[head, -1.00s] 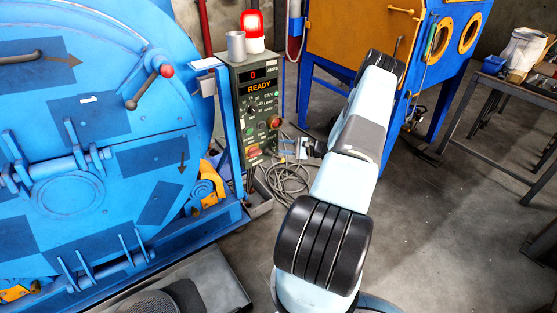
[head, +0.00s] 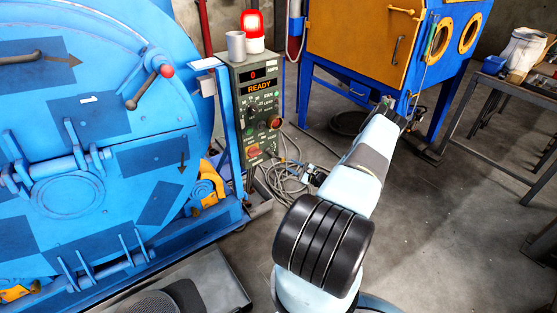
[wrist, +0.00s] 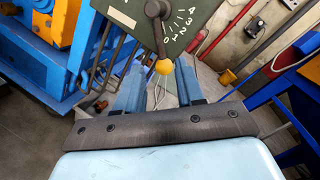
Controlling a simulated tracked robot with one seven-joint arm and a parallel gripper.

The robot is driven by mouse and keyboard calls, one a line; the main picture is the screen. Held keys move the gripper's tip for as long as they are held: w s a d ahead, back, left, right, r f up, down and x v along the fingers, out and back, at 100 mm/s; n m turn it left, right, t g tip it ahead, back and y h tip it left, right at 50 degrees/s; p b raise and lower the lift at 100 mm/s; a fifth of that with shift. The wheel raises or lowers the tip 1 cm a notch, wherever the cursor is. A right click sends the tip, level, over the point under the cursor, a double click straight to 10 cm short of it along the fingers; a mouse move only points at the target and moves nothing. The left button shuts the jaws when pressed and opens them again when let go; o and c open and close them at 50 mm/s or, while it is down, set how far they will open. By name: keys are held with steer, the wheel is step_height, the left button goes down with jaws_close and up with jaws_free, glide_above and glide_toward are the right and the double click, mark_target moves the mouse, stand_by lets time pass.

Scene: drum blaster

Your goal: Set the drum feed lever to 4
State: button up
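The drum feed lever (wrist: 155,10) is a dark arm with a yellow-orange ball knob (wrist: 163,67), at the top of the wrist view on a dark green panel (wrist: 124,10). It points down in the picture. White scale numerals, with 4 at the top, lie to its right, and the arm is clear of the 4. My gripper (wrist: 158,64) has its two blue fingers spread, one on each side of the knob in the picture. I cannot tell whether the knob is between or beyond them. Nothing is gripped. In the head view I cannot make out the lever clearly.
The control cabinet (head: 260,100) shows READY and 0 amps, with a lit red beacon (head: 252,25) and a grey cup (head: 236,46) on top. The blue drum machine (head: 90,200) stands left. Cables (head: 280,180) lie on the floor. An orange-and-blue cabinet (head: 352,45) stands behind.

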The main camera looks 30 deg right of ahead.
steer(key=x, duration=0.9)
steer(key=shift+w, duration=0.25)
steer(key=shift+a, duration=0.1)
jaws_close()
steer(key=shift+f, duration=0.1)
